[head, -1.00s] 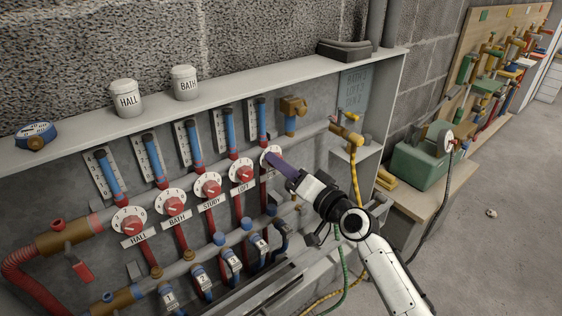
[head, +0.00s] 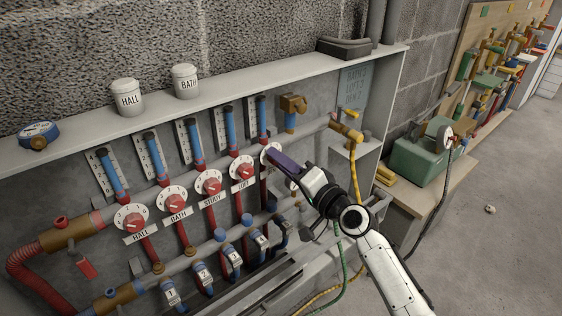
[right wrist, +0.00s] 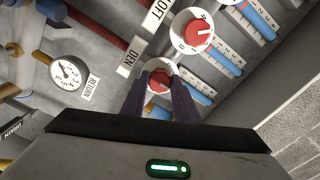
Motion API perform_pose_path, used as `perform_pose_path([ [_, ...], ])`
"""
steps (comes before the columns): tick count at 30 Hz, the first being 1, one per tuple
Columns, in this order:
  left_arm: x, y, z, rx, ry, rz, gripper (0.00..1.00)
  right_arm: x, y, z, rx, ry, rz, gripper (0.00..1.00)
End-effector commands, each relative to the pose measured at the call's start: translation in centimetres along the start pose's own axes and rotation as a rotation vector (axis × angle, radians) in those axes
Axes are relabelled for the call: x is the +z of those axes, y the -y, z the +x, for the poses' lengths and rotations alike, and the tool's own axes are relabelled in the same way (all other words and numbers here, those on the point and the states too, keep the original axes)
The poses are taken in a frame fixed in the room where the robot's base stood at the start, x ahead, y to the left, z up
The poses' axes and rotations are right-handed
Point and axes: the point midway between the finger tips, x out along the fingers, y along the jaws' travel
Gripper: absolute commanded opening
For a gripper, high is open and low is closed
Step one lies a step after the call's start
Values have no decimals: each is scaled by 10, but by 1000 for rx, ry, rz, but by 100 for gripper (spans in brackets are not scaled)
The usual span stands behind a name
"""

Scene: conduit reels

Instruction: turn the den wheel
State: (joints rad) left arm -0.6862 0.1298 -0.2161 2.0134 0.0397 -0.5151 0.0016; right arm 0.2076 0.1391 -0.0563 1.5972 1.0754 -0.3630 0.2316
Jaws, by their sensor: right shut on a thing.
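The den wheel is a red knob on a white dial, at the right end of the row of wheels. In the head view only part of its white dial (head: 265,157) shows beside my fingers. In the right wrist view its red knob (right wrist: 159,80) sits between the fingertips, beside the DEN label (right wrist: 131,55). My right gripper (head: 275,156) is shut on the den wheel, one dark finger on each side of the knob (right wrist: 158,86). My left gripper is not in view.
The loft wheel (head: 242,170) is close to the left of my fingers, with the study wheel (head: 209,184) beyond it. A return gauge (right wrist: 68,72) is near the gripper. A yellow hose (head: 354,180) hangs just right of my wrist.

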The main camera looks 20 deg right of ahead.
Motion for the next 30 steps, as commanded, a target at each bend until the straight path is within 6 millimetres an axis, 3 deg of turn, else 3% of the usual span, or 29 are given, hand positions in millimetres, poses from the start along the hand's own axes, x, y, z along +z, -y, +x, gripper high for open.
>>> perform_pose_path([
  [1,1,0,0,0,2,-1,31,1,-1,0,2,1,0,5],
  [2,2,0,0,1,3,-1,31,1,-1,0,2,1,0,32],
  [5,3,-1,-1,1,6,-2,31,0,-1,0,1,1,-1,46],
  [13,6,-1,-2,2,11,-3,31,0,0,-1,1,1,-1,46],
  [17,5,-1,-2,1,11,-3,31,0,-1,-10,2,0,-3,46],
  [30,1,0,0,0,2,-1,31,1,-2,-89,3,2,-4,46],
])
